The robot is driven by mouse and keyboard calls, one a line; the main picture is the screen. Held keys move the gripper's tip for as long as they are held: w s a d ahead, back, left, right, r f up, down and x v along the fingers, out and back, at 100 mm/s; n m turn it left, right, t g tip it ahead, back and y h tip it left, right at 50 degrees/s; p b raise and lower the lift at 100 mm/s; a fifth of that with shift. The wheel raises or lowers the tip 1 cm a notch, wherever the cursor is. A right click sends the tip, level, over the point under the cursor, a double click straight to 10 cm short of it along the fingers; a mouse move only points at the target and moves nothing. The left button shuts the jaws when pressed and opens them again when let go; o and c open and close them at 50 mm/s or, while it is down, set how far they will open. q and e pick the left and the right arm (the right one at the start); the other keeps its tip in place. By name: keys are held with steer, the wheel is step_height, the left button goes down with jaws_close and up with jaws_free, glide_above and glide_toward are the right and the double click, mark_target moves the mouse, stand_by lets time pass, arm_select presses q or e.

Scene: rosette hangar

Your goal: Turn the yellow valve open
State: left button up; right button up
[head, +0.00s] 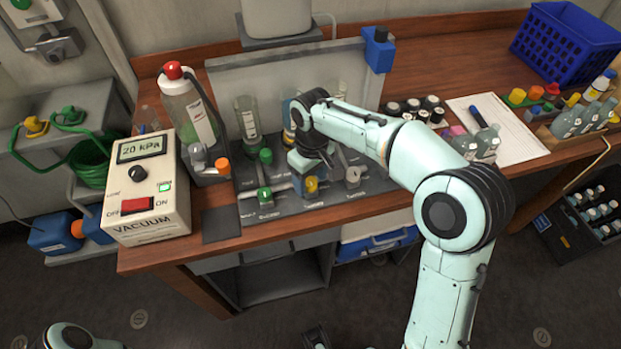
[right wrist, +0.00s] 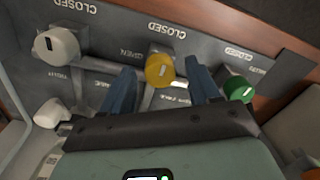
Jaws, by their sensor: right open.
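The yellow valve (head: 311,185) is a round knob on the grey panel at the middle of the bench. In the right wrist view the yellow valve (right wrist: 159,70) carries a short pale mark that runs roughly up and down, towards the word CLOSED; the word OPEN is to its left. My right gripper (right wrist: 163,90) is open and empty, with one blue finger on each side of the knob and gaps showing between. In the head view the right gripper (head: 314,158) is over the panel, just behind the knob.
A green valve (head: 264,194) and a white valve (head: 353,175) flank the yellow one. A vacuum box (head: 147,190) reading 20 kPa and a red-capped bottle (head: 188,110) stand to the left. Small bottles, a paper sheet (head: 497,128) and a blue crate (head: 564,45) are to the right.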

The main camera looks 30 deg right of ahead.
steer(key=shift+f, duration=0.15)
steer(key=c, duration=1)
steer(key=shift+c, duration=0.2)
